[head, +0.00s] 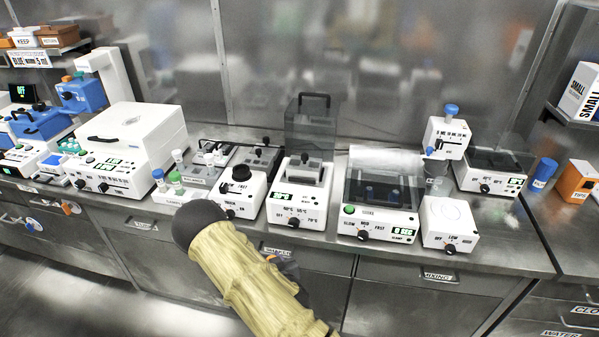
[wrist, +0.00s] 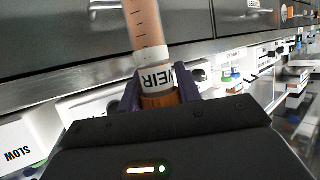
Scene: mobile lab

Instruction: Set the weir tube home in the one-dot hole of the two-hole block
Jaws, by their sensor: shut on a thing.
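The weir tube (wrist: 143,24) shows in the wrist view, with reddish-brown contents, scale marks and a white label whose word WEIR reads upside down. My gripper (wrist: 160,84) has its dark purple fingers shut around it near the label. In the head view my sleeved arm hides most of the gripper and the tube, which is in front of the bench. A grey block (head: 302,170) sits in the white heating unit (head: 297,205) on the bench, apparently the two-hole block. Its holes and dots are too small to make out.
A clear cover with a black handle (head: 313,100) stands up behind the heating unit. A lidded shaker (head: 381,192) stands to its right, a vortex-like unit (head: 242,194) to its left. Capped tubes (head: 175,181) stand further left. The bench's front edge and drawers are close to my arm.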

